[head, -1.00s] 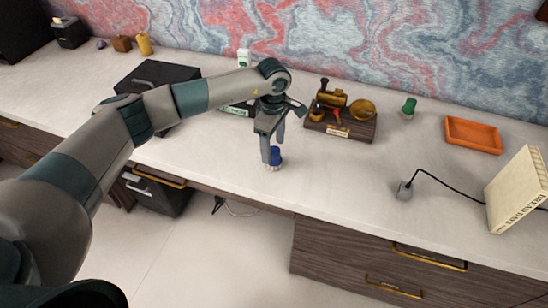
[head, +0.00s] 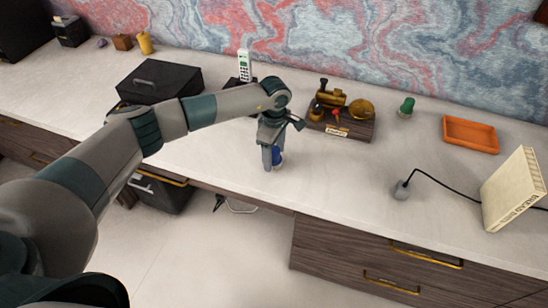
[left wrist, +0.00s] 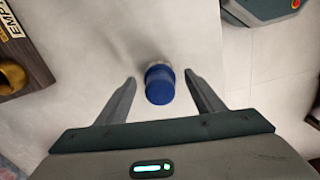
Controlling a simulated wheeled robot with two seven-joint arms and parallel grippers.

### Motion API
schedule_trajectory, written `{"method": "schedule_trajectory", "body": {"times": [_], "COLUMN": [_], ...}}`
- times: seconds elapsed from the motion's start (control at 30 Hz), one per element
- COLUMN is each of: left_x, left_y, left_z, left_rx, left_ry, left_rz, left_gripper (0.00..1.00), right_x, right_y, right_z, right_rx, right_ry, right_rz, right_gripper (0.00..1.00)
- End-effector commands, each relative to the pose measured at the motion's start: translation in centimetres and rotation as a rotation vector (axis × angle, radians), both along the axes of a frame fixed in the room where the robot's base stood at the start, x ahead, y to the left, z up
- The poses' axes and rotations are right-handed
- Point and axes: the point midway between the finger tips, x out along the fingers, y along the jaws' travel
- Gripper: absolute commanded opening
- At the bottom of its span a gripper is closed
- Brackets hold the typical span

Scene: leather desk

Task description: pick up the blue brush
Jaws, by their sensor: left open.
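The blue brush (head: 278,158) stands on the desk near its front edge, with a blue top and pale bristles below. My left gripper (head: 272,165) is right at it in the head view and hides part of it. In the left wrist view the blue brush (left wrist: 160,85) lies between the two spread fingers of my left gripper (left wrist: 160,88), with a gap on each side. The left gripper is open and holds nothing. My right gripper is not in view.
A wooden stand with brass items (head: 340,122) is behind the brush. A white phone (head: 245,66), a black box (head: 158,80), a green object (head: 407,107), an orange tray (head: 470,134) and a cream book (head: 514,190) are on the desk. The desk front right of the brush is clear.

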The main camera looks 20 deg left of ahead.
Motion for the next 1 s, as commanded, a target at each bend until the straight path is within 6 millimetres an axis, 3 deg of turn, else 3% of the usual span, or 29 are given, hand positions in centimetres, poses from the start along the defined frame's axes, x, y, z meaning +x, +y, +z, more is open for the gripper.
{"method": "schedule_trajectory", "body": {"times": [0.03, 0.2, 0.57, 0.87, 0.93, 1.0], "left_x": [0.0, 0.0, 0.1, 0.1, 0.1, -0.1], "left_y": [0.0, 0.0, 0.0, 0.0, 0.0, -0.2], "left_z": [0.0, 0.0, 0.2, 2.5, 3.3, 4.2], "left_rx": [0.0, 0.0, 0.0, -0.001, 0.0, -0.001], "left_ry": [0.0, 0.0, -0.001, -0.004, -0.003, -0.004], "left_rz": [0.0, 0.0, 0.0, 0.0, 0.0, -0.003], "left_gripper": [0.57, 0.17, 0.13, 0.13, 0.13, 0.13], "right_x": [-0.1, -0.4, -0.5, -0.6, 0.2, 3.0], "right_y": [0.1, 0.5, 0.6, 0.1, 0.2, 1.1], "right_z": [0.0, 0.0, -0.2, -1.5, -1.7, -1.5], "right_rx": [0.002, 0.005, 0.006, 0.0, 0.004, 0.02], "right_ry": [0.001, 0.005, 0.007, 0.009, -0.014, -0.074], "right_rz": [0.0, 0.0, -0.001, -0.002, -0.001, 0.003], "right_gripper": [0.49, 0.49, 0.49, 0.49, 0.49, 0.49]}}
